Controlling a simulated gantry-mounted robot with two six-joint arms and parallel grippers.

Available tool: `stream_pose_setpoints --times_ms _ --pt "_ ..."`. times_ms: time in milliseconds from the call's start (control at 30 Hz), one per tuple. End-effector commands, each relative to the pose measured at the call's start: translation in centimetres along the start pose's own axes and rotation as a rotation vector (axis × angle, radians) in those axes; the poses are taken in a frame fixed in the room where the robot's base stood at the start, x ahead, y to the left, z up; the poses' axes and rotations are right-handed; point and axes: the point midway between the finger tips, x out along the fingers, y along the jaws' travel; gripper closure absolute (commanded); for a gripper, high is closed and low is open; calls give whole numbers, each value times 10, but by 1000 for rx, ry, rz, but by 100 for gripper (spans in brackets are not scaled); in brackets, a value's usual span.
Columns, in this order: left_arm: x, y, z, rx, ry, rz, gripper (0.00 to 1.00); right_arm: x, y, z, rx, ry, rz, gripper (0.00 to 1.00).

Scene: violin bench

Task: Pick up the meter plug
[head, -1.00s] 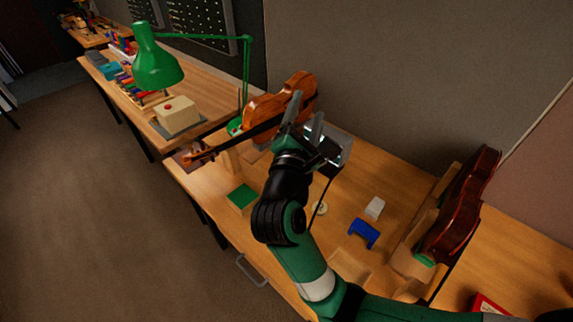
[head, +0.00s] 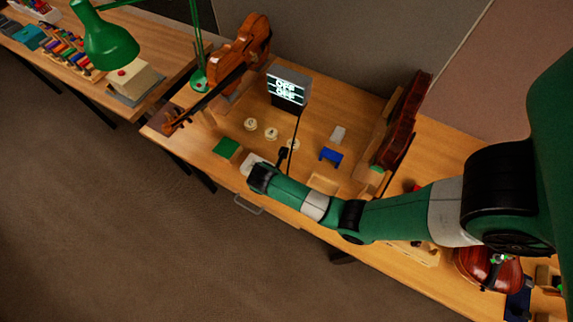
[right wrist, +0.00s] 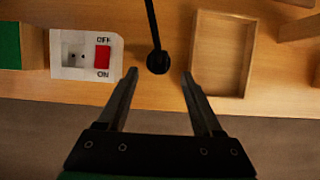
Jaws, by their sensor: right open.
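The meter plug (right wrist: 158,62) is a black round-ended piece on a black cable. In the right wrist view it lies just beyond and between the fingertips of my right gripper (right wrist: 160,75), which is open and empty. In the head view the plug (head: 283,153) shows near the bench front, beside my right wrist, which hides the fingers. The cable runs up to the meter (head: 288,87), a grey box with a lit screen. A white socket (right wrist: 72,54) with a red OFF/ON switch (right wrist: 102,57) stands left of the plug. My left gripper is out of view.
A wooden tray (right wrist: 222,92) lies close right of the plug. Violins stand at the back.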

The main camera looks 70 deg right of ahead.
Motion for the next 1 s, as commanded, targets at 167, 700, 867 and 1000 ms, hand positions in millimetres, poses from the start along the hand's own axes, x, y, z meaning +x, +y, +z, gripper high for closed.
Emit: stream_pose_setpoints --times_ms 167,700,867,1000 --pt "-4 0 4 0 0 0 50 20 0 0 0 1 0 32" --pt "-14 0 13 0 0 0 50 73 1 1 0 1 1 32" --pt "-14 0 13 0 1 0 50 72 1 1 0 1 2 32" --pt "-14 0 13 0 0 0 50 72 1 1 0 1 2 58"
